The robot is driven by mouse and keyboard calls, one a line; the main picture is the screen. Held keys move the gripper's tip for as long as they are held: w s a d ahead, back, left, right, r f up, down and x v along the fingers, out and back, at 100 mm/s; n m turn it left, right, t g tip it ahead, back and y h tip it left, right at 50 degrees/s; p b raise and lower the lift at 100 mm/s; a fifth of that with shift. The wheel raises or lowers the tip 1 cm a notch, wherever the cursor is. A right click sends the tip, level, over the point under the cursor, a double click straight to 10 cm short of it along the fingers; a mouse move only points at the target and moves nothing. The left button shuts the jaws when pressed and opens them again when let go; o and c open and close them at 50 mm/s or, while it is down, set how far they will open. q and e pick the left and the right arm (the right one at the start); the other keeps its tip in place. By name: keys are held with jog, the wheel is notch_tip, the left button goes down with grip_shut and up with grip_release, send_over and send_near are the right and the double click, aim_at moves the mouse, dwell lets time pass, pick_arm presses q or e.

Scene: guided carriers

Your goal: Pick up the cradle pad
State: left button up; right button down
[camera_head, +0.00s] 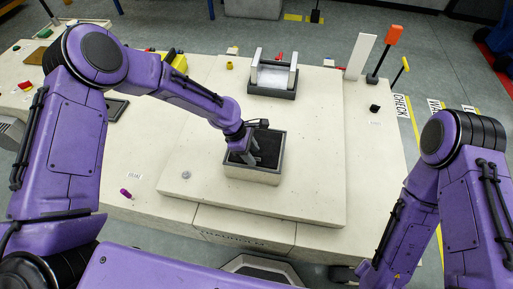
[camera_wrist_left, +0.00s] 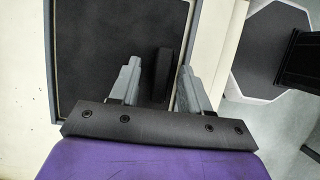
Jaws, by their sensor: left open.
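The cradle pad appears to be the flat black pad (camera_head: 268,158) in a grey-rimmed square holder (camera_head: 252,176) on the pale bench. In the left wrist view the pad (camera_wrist_left: 110,40) fills much of the picture, and a short black raised block (camera_wrist_left: 162,75) stands on it. My left gripper (camera_head: 246,157) points down over the holder. Its grey fingers (camera_wrist_left: 157,88) are open, one on each side of the raised block, with a gap visible on both sides. Whether the fingertips touch the pad is unclear. My right arm shows at the right, but its gripper is out of view.
A grey and white cradle-like fixture (camera_head: 272,78) stands behind the holder. A white upright panel (camera_head: 360,56) and an orange-topped post (camera_head: 385,52) stand at the back right. A small black cube (camera_head: 374,108) lies on the right. The raised slab right of the holder is clear.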

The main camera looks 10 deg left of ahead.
pick_arm(q)
grip_shut()
jog(key=shift+r, duration=0.1)
